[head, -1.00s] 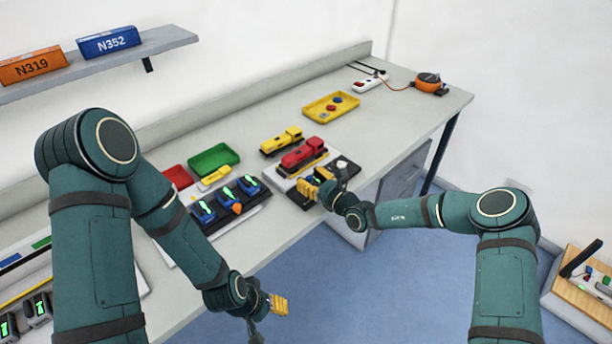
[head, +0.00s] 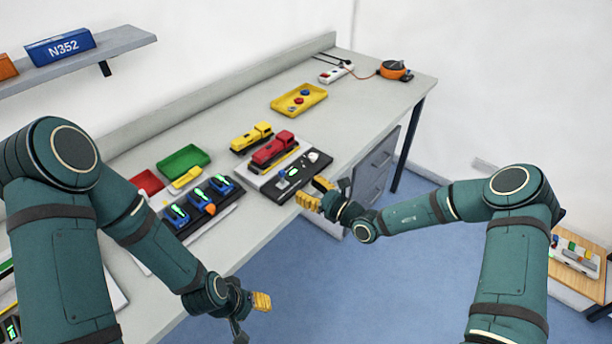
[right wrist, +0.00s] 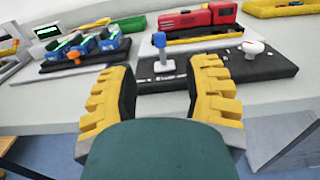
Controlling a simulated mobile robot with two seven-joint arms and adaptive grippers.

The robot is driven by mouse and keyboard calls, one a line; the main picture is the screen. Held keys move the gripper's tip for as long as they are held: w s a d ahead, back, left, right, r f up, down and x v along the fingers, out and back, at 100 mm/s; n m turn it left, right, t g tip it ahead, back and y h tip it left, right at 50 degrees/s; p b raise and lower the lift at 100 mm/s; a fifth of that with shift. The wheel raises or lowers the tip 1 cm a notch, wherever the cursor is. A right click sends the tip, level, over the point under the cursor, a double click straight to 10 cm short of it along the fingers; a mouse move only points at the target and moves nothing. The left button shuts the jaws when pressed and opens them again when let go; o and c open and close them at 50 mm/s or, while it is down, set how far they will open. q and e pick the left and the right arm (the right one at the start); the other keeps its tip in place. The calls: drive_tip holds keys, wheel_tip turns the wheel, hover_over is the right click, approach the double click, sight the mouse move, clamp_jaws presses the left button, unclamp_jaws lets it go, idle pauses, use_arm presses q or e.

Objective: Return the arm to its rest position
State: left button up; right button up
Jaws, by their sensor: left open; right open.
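My right gripper (head: 316,193) is open and empty at the front edge of the bench, just in front of a dark control panel (head: 285,181). In the right wrist view its yellow-padded fingers (right wrist: 161,98) stand apart, with the panel beyond them. The panel carries a blue-topped lever (right wrist: 161,50) and a white knob (right wrist: 252,48). My left gripper (head: 250,304) is open and empty, low in front of the bench over the blue floor, at the end of the bent left arm.
A red locomotive (head: 272,149) and a yellow one (head: 251,137) stand behind the panel. A dark board with blue units (head: 199,203), a green tray (head: 183,160) and a yellow tray (head: 299,98) lie on the bench. The floor between the arms (head: 300,280) is clear.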

drive_tip(key=s+a+f+n+g, duration=0.3)
drive_tip(key=s+f+n+g, duration=0.15)
drive_tip(key=s, duration=0.35)
drive_tip(key=s+a+f+n+g, duration=0.3)
drive_tip(key=s+n+g, duration=0.3)
drive_tip(key=s, duration=0.2)
drive_tip(key=s+d+f+n+h, duration=0.5)
drive_tip(key=s+d+n+h, duration=0.4)
drive_tip(key=n, duration=0.5)
drive_tip(key=shift+s+d+n+b, duration=0.35)
drive_tip(key=shift+s+d, duration=0.2)
drive_tip(key=shift+s, duration=0.55)
idle(0.7)
